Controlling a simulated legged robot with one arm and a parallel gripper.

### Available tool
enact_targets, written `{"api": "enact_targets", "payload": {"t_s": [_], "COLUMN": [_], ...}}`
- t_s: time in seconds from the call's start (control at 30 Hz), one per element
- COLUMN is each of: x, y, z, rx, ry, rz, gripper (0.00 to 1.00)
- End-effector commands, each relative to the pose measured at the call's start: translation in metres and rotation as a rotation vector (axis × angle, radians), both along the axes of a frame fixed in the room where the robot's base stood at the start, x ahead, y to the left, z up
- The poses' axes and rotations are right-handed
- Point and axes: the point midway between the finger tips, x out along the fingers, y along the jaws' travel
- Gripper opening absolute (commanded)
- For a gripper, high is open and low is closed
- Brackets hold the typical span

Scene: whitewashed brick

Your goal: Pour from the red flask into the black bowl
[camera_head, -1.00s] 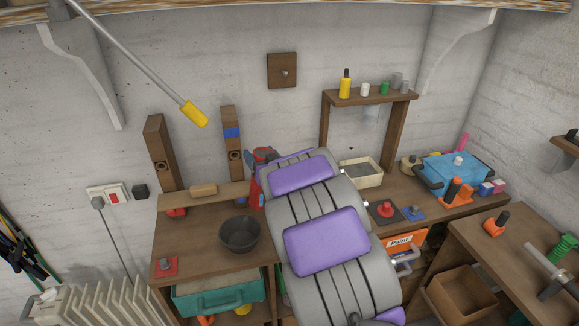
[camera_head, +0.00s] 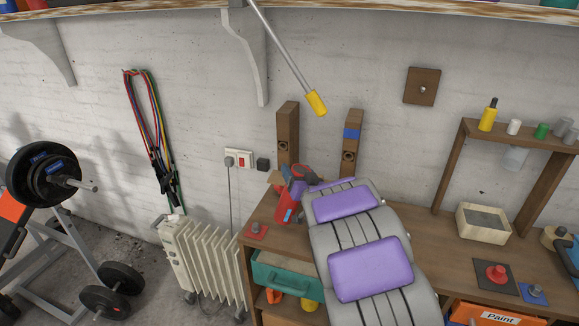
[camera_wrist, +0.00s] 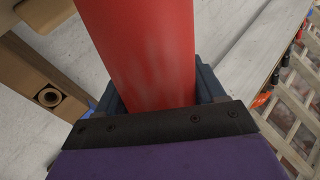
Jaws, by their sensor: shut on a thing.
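The red flask (camera_head: 294,203) is above the left part of the wooden bench, just beyond the end of my arm. My gripper (camera_head: 299,180) is shut on it. In the wrist view the red flask (camera_wrist: 140,50) fills the upper middle, with the dark jaws (camera_wrist: 155,95) on both sides of it. Its mouth and contents do not show, and I cannot tell its exact tilt. The black bowl is not visible now; my grey and purple arm covers much of the bench where it stood in the earlier view.
Two wooden posts (camera_head: 287,135) stand behind. A cream tray (camera_head: 483,224) and another red-knobbed plate (camera_head: 495,275) are to the right. A white radiator (camera_head: 200,260) stands left of the bench.

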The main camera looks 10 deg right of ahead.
Motion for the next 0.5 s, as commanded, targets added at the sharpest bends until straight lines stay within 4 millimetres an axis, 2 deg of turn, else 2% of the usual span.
{"api": "enact_targets", "payload": {"t_s": [0.03,0.2,0.3,0.5], "x": [-0.003,-0.014,-0.02,-0.025], "y": [-0.009,-0.032,-0.044,-0.051], "z": [-0.011,-0.037,-0.048,-0.058], "rx": [0.005,0.024,0.035,0.063], "ry": [-0.002,-0.006,-0.007,-0.01], "rz": [0.008,0.054,0.075,0.096], "gripper": [0.0,0.0,0.0,0.0]}}
